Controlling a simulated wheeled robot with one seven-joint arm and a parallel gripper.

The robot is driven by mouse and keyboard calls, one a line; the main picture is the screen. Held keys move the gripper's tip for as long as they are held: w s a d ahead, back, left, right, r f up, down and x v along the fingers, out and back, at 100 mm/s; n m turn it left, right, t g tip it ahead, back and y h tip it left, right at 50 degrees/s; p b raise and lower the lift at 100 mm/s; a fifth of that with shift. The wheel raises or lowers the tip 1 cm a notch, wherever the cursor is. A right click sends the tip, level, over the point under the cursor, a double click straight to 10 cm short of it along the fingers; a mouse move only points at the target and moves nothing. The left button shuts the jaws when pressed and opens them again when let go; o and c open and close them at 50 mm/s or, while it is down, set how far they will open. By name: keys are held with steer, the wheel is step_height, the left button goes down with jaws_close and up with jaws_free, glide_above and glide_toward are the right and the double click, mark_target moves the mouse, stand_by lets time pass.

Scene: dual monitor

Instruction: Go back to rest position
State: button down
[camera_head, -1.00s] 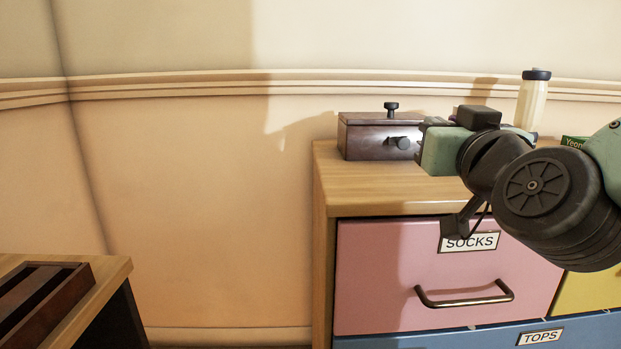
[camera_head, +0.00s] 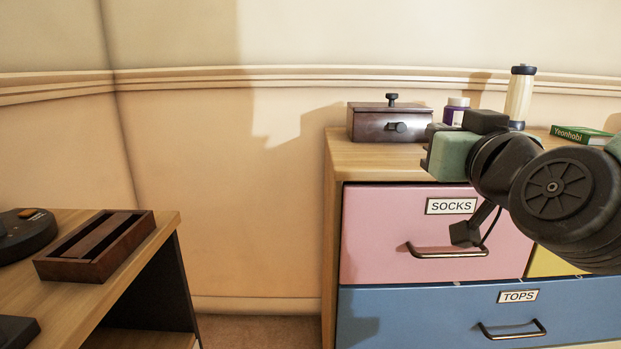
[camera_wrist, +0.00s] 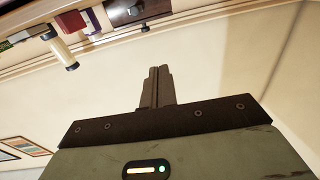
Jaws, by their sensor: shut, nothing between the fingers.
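My gripper shows in the wrist view (camera_wrist: 158,88) with its two fingers together and nothing between them. In the head view my arm reaches in from the right, in front of the dresser (camera_head: 375,165), and the green hand (camera_head: 452,152) points left. The fingertips cannot be made out there. The hand is apart from the small dark wooden box (camera_head: 375,124) on the dresser top, as far as I can tell.
On the dresser stand a purple jar (camera_head: 456,110), a pale bottle (camera_head: 520,95) and a green book (camera_head: 580,134). The pink SOCKS drawer (camera_head: 380,235) and blue TOPS drawer (camera_head: 420,315) look shut. A desk with a wooden tray (camera_head: 97,262) is at left. Carpet shows between.

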steer(key=s+a+f+n+g+y, duration=0.2)
steer(key=s+a+f+n+g, duration=0.1)
steer(key=a+f+g, duration=0.3)
steer(key=s+a+f+n+g+y, duration=0.2)
steer(key=s+a+f+g+y, duration=0.15)
steer(key=f, duration=0.45)
steer(key=s+d+f+n+g+h, duration=0.1)
steer(key=s+d+f+g+h, duration=0.3)
steer(key=s, duration=0.3)
steer(key=s+d+f+n+g+h, duration=0.1)
steer(key=s+d+f+g+h, duration=0.1)
steer(key=s+f+g, duration=0.4)
step_height(320, 180, up, 34)
steer(key=s+p, duration=0.1)
steer(key=p, duration=3.4)
steer(key=shift+s+r+t, duration=0.2)
steer(key=shift+s+t, duration=0.15)
steer(key=shift+t, duration=0.1)
